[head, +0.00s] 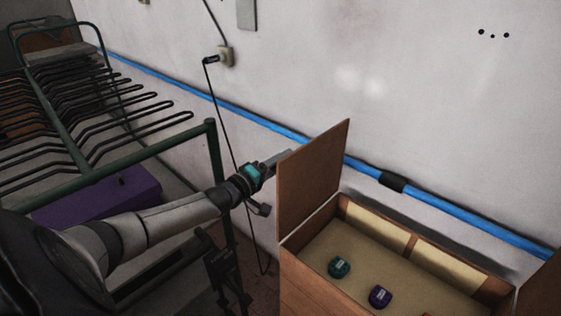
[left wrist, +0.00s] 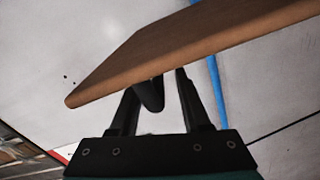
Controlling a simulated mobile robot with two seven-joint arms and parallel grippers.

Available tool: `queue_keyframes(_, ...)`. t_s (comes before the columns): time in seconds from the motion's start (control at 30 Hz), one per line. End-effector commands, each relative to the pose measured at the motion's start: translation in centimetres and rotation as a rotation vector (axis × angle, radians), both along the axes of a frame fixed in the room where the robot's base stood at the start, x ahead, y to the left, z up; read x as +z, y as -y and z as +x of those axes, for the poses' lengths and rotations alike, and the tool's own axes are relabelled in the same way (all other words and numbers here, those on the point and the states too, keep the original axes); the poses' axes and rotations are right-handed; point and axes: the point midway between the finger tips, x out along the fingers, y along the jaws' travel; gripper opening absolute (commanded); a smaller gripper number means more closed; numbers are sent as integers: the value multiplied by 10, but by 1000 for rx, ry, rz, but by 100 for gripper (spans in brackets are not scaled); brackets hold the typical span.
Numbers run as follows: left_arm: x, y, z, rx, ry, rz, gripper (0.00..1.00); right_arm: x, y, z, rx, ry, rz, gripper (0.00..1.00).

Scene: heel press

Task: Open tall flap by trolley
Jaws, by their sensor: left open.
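The tall flap (head: 313,175) is a brown wooden panel standing upright at the left end of the wooden box (head: 300,285), on the trolley side. My left gripper (head: 279,160) is at the flap's outer left side, near its upper part, partly hidden by the panel. In the left wrist view the flap (left wrist: 175,45) crosses above the open fingers (left wrist: 158,90). A dark rounded piece (left wrist: 151,95) shows between the fingers below the flap; I cannot tell if they touch it. The trolley (head: 170,150) has a green frame and black rails. My right gripper is not in view.
A teal object (head: 340,266) and a purple object (head: 380,296) lie inside the box. Another brown panel (head: 543,290) stands at the right edge. A blue pipe (head: 450,212) runs along the wall behind. A black cable (head: 232,150) hangs behind my left arm.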

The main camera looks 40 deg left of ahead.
Motion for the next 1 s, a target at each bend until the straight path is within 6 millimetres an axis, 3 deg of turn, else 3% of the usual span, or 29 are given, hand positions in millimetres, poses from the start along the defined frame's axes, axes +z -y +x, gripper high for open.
queue_keyframes(0.27, 0, -1, -11, 0, 0, -1, 47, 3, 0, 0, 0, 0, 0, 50)
queue_keyframes(1.0, 0, -7, -97, -1, -3, 0, 47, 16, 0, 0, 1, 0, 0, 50)
